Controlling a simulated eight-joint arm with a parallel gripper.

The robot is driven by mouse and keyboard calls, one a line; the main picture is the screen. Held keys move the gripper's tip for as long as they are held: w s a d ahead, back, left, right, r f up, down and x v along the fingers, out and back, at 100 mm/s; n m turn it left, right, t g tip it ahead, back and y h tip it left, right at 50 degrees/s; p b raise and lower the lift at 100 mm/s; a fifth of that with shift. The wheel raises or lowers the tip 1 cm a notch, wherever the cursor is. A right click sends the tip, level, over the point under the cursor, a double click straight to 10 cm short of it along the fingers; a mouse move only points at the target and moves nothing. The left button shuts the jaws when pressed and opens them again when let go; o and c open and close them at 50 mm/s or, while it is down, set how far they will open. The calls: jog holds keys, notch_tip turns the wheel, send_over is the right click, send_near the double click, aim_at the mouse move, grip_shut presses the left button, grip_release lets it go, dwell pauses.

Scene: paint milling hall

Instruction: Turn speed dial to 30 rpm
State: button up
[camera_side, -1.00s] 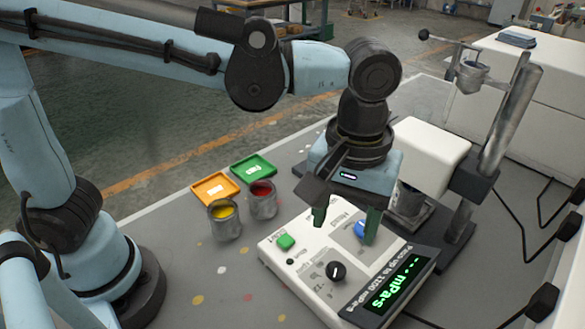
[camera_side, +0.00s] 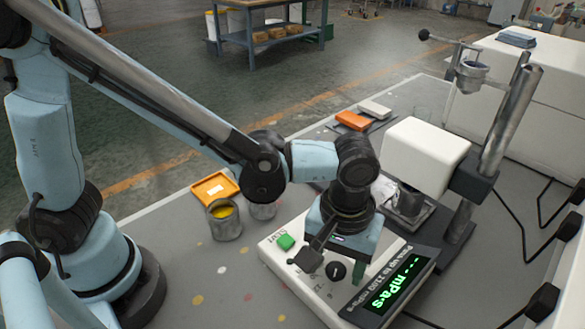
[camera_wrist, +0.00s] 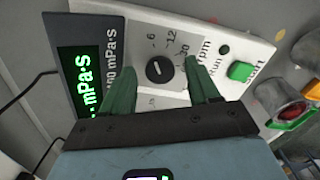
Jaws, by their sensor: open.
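The speed dial is a small round black knob with a white line (camera_wrist: 160,70) on a white control panel (camera_wrist: 225,45). Marks 6, 12 and 30 and the word rpm are printed around it in the wrist view. I cannot tell which mark the line points to. The dial also shows in the side view (camera_side: 337,270). My gripper (camera_wrist: 160,66) is open; its two green fingers stand on either side of the dial, with visible gaps. Whether the fingertips reach down to the panel is unclear. The green display (camera_side: 398,280) reads dashes and mPa·s.
A green start button (camera_side: 286,242) sits on the panel. Pots of yellow paint (camera_side: 225,220) and red paint (camera_wrist: 295,110) stand behind it. A white instrument head (camera_side: 427,155) on a metal post (camera_side: 510,115) stands close right of my wrist. Black cables lie at right.

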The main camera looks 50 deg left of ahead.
jog(key=c, duration=1)
jog(key=shift+c, duration=0.2)
jog(key=shift+m, duration=0.4)
jog(key=m, duration=1.1)
jog(key=shift+m, duration=1.9)
